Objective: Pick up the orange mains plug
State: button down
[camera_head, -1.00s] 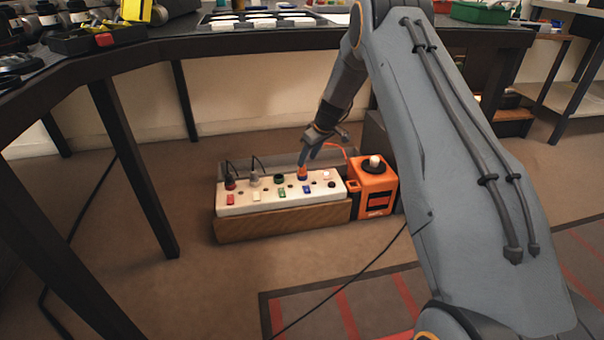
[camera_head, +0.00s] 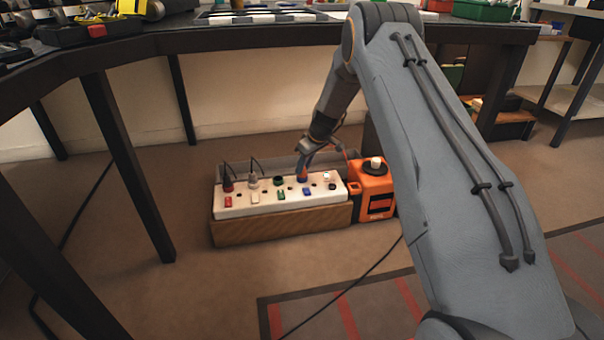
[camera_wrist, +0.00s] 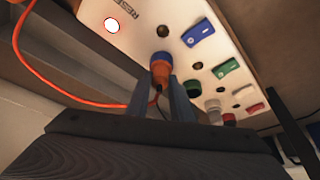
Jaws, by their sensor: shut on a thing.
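The orange mains plug (camera_wrist: 161,72) stands in a socket of the white power strip (camera_wrist: 222,44). In the wrist view the two fingers of my gripper (camera_wrist: 168,95) are on either side of it, shut on it. An orange cord (camera_wrist: 60,72) curves away from the plug to the left. In the head view my gripper (camera_head: 304,170) reaches down to the strip (camera_head: 240,208), and the plug (camera_head: 303,179) shows as a small orange patch at the fingertips. The plug still appears to be at its socket.
Other plugs, one red (camera_head: 227,186), one grey (camera_head: 252,183) and one green (camera_head: 278,181), stand in the strip, with coloured switches along it. An orange box (camera_head: 374,190) stands right beside it. The dark bench (camera_head: 280,36) hangs overhead, its legs to the left.

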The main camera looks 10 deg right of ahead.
jog(key=shift+r, duration=0.1)
jog(key=shift+r+p, duration=0.45)
jog(key=shift+r, duration=0.05)
notch_tip(320, 180, up, 3)
jog(key=shift+s+d+f+p, duration=0.1)
jog(key=shift+s+p, duration=0.05)
jog(key=shift+p, duration=0.85)
jog(key=s+d+p, duration=0.6)
jog(key=s+d, duration=0.4)
jog(key=s, duration=0.4)
jog(key=shift+s+d+f, duration=0.15)
jog(key=shift+d+f, duration=0.05)
jog(key=shift+f, duration=0.05)
